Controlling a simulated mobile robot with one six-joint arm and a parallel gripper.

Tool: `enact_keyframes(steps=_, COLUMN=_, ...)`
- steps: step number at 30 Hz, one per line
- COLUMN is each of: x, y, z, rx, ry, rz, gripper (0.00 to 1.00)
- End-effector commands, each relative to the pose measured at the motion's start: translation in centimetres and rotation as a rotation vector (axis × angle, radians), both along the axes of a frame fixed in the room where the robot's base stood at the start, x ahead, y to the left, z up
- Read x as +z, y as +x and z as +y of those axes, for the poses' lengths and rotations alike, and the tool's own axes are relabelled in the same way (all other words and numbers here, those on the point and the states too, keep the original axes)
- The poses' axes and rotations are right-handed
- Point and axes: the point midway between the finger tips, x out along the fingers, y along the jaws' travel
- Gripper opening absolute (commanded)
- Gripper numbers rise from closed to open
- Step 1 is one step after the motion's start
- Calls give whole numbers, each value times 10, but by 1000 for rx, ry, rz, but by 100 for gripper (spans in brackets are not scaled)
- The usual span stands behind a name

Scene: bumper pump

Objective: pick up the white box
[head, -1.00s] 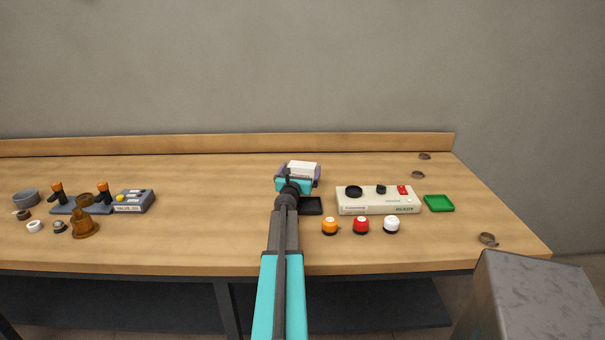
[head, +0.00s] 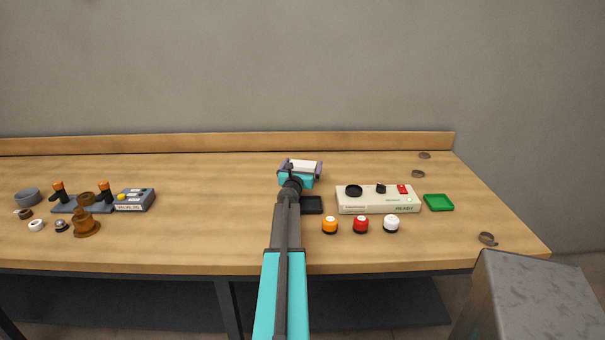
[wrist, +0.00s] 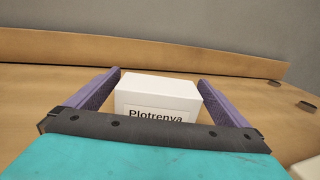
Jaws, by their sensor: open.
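The white box (wrist: 158,95) carries the printed name "Plotrenya" and sits upright on the wooden table. In the wrist view it stands between the two purple fingers of my gripper (wrist: 160,88), with a small gap visible on each side. My gripper is open around it. In the head view the white box (head: 304,165) shows only its upper part behind my teal wrist, and my gripper (head: 301,168) is at the back middle of the table. The box's lower front is hidden by my gripper's palm.
A cream control box (head: 378,205) stands to the right, with a black tray (head: 312,205) beside it. Orange, red and white buttons (head: 361,225) stand in front. A green tray (head: 438,203) is further right. A wooden backboard (head: 200,144) runs behind.

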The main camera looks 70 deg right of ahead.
Motion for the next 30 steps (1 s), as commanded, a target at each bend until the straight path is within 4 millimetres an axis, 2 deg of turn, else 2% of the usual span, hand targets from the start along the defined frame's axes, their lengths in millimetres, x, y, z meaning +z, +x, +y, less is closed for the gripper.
enact_keyframes(steps=2, x=0, y=0, z=0, rx=0, ry=0, rz=0, gripper=98)
enact_keyframes(steps=9, x=0, y=0, z=0, rx=-1, ry=0, rz=0, gripper=59)
enact_keyframes(steps=22, x=6, y=-1, z=0, rx=-1, ry=-1, rz=-2, gripper=59)
enact_keyframes(steps=30, x=35, y=-1, z=0, rx=0, ry=-2, rz=-2, gripper=59)
